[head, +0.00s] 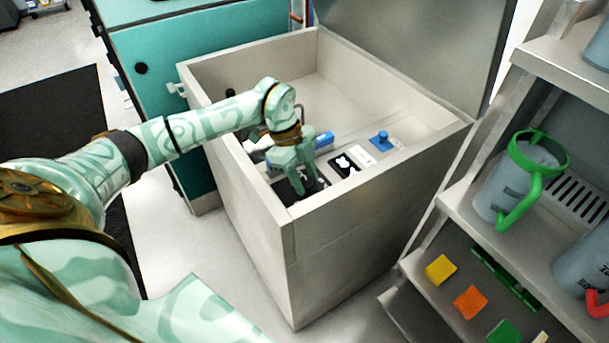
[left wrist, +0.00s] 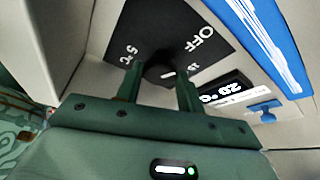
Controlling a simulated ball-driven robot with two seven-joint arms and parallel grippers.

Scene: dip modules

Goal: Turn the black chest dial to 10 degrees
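The black chest dial (left wrist: 158,73) is a round knob on a black plate in the left wrist view, with a small white mark on it. The plate carries the white labels OFF, 5°C and one that looks like 15; part of it is hidden by my gripper. My left gripper (left wrist: 160,84) has one finger on each side of the dial, and the knob fills the gap between them. In the head view, my left gripper (head: 304,184) reaches down into the open grey chest (head: 285,232) and covers the dial. My right gripper is not in view.
Beside the dial plate are a small black display (left wrist: 226,90) that seems to read 20 °C, and a blue knob (head: 382,140). The chest walls surround my gripper. At right stands a shelf with a green-handled grey jug (head: 507,185) and coloured blocks.

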